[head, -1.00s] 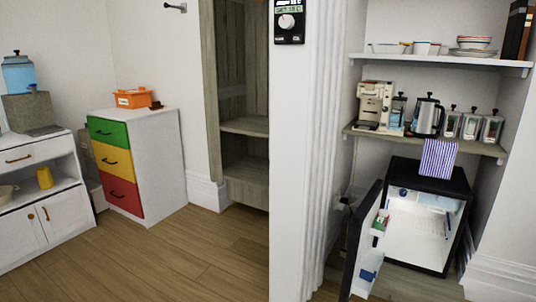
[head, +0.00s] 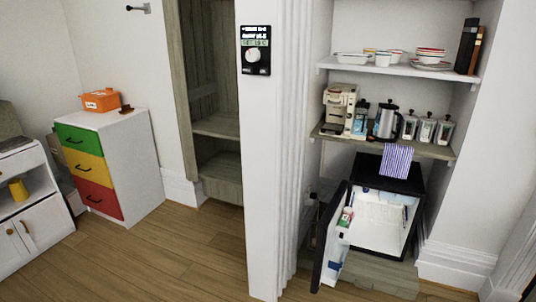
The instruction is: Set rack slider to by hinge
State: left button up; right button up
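A small black fridge (head: 413,192) stands on the floor under the wooden shelf, its white inside showing. Its door (head: 332,236) hangs wide open, swung out at the left. A pale wire-like rack (head: 380,209) seems to lie inside the fridge, with small bluish things near it. The door's inner side holds a small green and red item (head: 346,216) and a blue one lower down. A slider is too small to make out for sure. Neither of my grippers is in view.
A striped cloth (head: 397,161) hangs over the fridge top from the wooden shelf (head: 430,149), which bears a coffee machine, kettle and jars. A white wall post (head: 262,180) stands left of the alcove. Wooden floor (head: 170,262) is clear in front of the coloured drawers (head: 88,168).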

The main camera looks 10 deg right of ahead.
aim_at(336, 266)
jog(key=j+z, duration=0.2)
jog(key=z, duration=0.55)
jog(key=i, duration=0.05)
